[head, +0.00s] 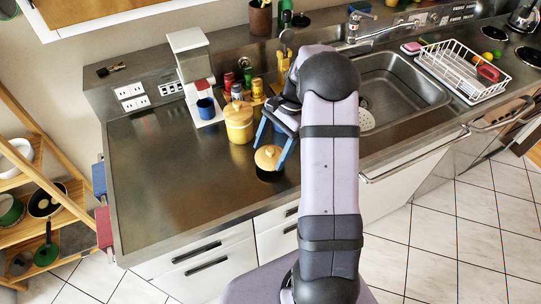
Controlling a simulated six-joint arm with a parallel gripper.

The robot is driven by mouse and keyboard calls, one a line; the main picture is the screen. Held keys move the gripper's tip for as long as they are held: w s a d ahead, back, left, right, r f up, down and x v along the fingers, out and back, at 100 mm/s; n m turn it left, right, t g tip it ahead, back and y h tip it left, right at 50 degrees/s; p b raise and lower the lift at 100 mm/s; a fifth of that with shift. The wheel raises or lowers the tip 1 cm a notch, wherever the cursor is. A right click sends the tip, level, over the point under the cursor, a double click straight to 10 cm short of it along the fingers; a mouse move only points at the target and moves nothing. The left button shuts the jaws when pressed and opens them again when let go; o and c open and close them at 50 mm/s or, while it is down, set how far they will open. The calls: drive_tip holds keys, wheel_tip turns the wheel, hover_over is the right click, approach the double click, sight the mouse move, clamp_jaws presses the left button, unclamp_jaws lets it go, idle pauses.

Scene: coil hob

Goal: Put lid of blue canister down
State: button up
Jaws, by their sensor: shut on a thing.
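The round, wood-coloured lid (266,158) with a small knob is over the steel counter, left of my arm. My gripper (269,156) has blue fingers and is shut on the lid, one finger on each side. A dark round shape (269,176) lies right under the lid. I cannot tell whether it is the lid's dark underside, a shadow or a dark canister body, nor whether the lid touches the counter.
A yellow canister (239,124) stands close behind the lid to the left. A coffee machine (193,75) with a blue mug (205,108) is further back. Several jars stand behind. The sink (395,90) is at right. The counter's left part (170,190) is clear.

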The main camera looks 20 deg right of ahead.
drive_tip(key=shift+f+p, duration=0.45)
drive_tip(key=shift+f, duration=1.2)
drive_tip(key=shift+f, duration=0.1)
drive_tip(key=o, duration=1)
drive_tip(key=b+v, duration=0.4)
drive_tip(key=v, duration=0.8)
drive_tip(key=n+h, duration=0.3)
drive_tip(key=n, duration=0.4)
hover_over(270, 156)
drive_tip(key=s+a, duration=0.4)
drive_tip(key=s, duration=0.1)
drive_tip(key=f, duration=0.1)
drive_tip(key=shift+s+a+f+n+t+h, duration=0.25)
drive_tip(key=shift+s+a+f+n, duration=0.9)
drive_tip(key=shift+s, duration=1.1)
drive_tip(key=shift+s+a+f+n+t+h, duration=0.25)
drive_tip(key=shift+s+a+f+n, duration=0.45)
drive_tip(key=shift+s+n, duration=1.2)
drive_tip(key=shift+s+a+f+n+t+h, duration=0.1)
drive_tip(key=shift+s+a+f+n+h, duration=0.2)
drive_tip(key=shift+s+a+f+n, duration=1.45)
